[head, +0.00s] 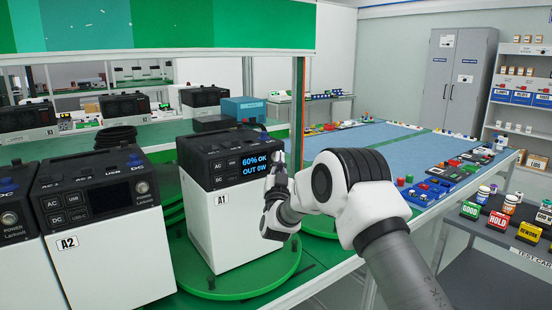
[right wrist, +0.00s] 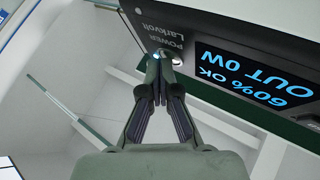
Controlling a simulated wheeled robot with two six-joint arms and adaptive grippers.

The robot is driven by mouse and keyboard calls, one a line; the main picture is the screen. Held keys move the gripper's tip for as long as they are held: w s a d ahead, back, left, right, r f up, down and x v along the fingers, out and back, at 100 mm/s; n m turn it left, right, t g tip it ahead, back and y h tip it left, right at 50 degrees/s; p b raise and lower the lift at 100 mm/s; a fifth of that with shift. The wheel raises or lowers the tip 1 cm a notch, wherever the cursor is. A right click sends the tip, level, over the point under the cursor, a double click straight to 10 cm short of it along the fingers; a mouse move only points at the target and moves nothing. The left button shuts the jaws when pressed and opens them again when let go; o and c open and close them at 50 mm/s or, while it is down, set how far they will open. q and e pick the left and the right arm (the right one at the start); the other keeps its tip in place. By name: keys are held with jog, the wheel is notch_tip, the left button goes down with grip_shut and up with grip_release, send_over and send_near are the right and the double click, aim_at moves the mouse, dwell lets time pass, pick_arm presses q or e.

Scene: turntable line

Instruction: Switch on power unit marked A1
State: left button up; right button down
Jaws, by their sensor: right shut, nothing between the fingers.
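The power unit marked A1 (head: 222,228) stands upright on a green round turntable (head: 250,282). Its display (head: 238,169) is lit and reads 60% OK, OUT 0W; the same display shows upside down in the right wrist view (right wrist: 255,75). My right gripper (head: 276,165) is at the right end of A1's front panel. In the right wrist view its fingertips (right wrist: 160,62) are together and empty, at the power button (right wrist: 177,61) beside the POWER Larkvolt lettering. A small blue light shows there. The fingertips partly cover the button; contact cannot be told. My left gripper is out of view.
A power unit marked A2 (head: 105,255), its display dark, stands close to the left of A1, with another unit (head: 15,235) at the left edge. More units stand on a shelf behind. A blue-topped table (head: 350,140) with small parts is at the right.

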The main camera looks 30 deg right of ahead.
jog(key=shift+s, duration=0.75)
jog(key=shift+s, duration=0.1)
jog(key=shift+s+d+b, duration=0.15)
jog(key=shift+s+b, duration=0.1)
jog(key=shift+s, duration=0.95)
jog(key=shift+s+d+b, duration=0.1)
jog(key=shift+s+b, duration=0.1)
jog(key=shift+s, duration=1)
jog(key=shift+f, duration=0.1)
